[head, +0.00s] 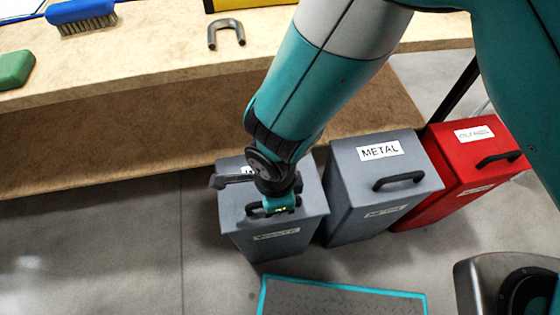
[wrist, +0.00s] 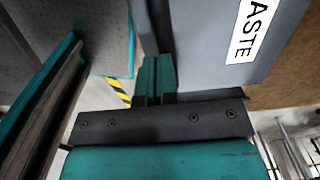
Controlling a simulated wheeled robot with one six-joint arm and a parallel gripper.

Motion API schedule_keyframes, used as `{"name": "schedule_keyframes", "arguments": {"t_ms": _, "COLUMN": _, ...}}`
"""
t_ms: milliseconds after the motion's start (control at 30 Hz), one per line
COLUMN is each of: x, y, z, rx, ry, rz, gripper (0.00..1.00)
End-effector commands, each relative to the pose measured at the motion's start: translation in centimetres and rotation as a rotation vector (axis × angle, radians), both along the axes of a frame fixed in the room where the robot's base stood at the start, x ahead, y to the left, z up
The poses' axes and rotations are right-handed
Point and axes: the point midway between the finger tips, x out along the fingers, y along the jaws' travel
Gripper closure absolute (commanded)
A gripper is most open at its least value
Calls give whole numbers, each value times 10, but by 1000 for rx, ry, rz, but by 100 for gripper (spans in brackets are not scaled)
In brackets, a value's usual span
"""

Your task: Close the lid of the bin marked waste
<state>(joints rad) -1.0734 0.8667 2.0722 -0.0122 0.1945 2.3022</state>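The waste bin (head: 262,248) is a grey box on the floor at the left of a row of bins, with a WASTE label on its front. Its grey lid (head: 308,198) lies over the top and looks down; I cannot tell if a small gap is left. The lid also shows in the wrist view (wrist: 207,60), with part of its label. My gripper (head: 281,209) is at the front part of the lid, by the dark handle (head: 252,210), which it partly hides. In the wrist view its teal fingers (wrist: 156,76) are together, with nothing visible between them.
A grey METAL bin (head: 345,222) stands close on the right, then a red bin (head: 440,203). A wooden workbench (head: 140,55) is behind, with a blue brush (head: 80,15) on it. A teal-edged plate (head: 340,300) lies in front.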

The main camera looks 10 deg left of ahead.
Motion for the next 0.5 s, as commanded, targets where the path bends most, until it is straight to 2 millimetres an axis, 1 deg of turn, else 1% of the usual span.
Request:
{"name": "schedule_keyframes", "arguments": {"t_ms": 33, "x": -3, "y": -2, "z": -5, "rx": -7, "ry": 8, "rz": 2, "gripper": 100}}
{"name": "schedule_keyframes", "arguments": {"t_ms": 267, "x": -3, "y": -3, "z": -6, "rx": -9, "ry": 11, "rz": 2, "gripper": 100}}
{"name": "schedule_keyframes", "arguments": {"t_ms": 367, "x": -4, "y": -4, "z": 0, "rx": -9, "ry": 11, "rz": 1, "gripper": 100}}
{"name": "schedule_keyframes", "arguments": {"t_ms": 467, "x": -5, "y": -5, "z": 13, "rx": -8, "ry": 10, "rz": 0, "gripper": 100}}
{"name": "schedule_keyframes", "arguments": {"t_ms": 500, "x": -5, "y": -5, "z": 20, "rx": -7, "ry": 8, "rz": 0, "gripper": 100}}
